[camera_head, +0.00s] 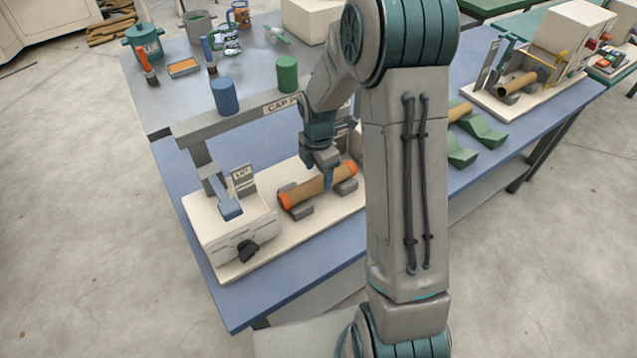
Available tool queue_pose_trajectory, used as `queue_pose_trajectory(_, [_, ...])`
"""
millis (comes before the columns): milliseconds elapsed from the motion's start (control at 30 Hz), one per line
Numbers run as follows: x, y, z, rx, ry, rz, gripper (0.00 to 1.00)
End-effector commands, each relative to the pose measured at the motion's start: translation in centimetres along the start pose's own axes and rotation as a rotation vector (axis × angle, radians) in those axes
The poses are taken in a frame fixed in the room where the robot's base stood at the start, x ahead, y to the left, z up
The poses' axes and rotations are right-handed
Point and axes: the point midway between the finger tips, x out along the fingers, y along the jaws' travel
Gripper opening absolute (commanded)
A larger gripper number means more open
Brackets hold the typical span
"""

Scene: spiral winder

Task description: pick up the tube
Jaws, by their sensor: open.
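A brown tube (318,186) with orange ends lies across grey cradle blocks (298,209) on a cream machine base at the middle left. My gripper (325,178) points down over the right half of the tube. One blue fingertip shows on the near side of the tube; the other finger is mostly hidden. The jaws are open, and I cannot tell whether they touch the tube.
A grey frame with a label plate (282,104) and blue (225,96) and green (287,74) cylinders stands behind the tube. A cream box with a blue lever (230,207) is to its left. Another brown tube (517,83) rests in a machine at the right. My arm hides the table's middle.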

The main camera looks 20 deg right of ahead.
Motion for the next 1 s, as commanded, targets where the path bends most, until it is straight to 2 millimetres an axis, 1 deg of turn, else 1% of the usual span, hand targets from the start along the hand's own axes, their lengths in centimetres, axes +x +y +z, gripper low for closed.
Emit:
queue_pose_trajectory(133, [2.2, -0.4, -0.2, -0.001, 0.002, -0.005, 0.66])
queue_pose_trajectory(233, [3.2, -0.3, -0.2, -0.001, 0.001, -0.004, 0.66])
queue_pose_trajectory(333, [3.8, -0.3, -0.2, -0.001, 0.000, -0.002, 0.66])
queue_pose_trajectory(567, [3.8, -0.3, -0.2, 0.000, 0.000, -0.001, 0.66])
queue_pose_trajectory(600, [3.8, -0.3, -0.2, 0.000, 0.000, -0.001, 0.55])
queue_pose_trajectory(667, [3.8, -0.3, -0.2, 0.000, 0.000, -0.001, 0.38])
queue_pose_trajectory(700, [3.8, -0.3, -0.2, 0.000, 0.000, -0.001, 0.27])
queue_pose_trajectory(733, [3.8, -0.3, -0.2, 0.000, 0.000, -0.001, 0.19])
queue_pose_trajectory(767, [3.8, -0.3, -0.2, 0.000, 0.000, -0.001, 0.17])
queue_pose_trajectory(1000, [3.8, -0.3, -0.1, 0.000, 0.000, 0.000, 0.17])
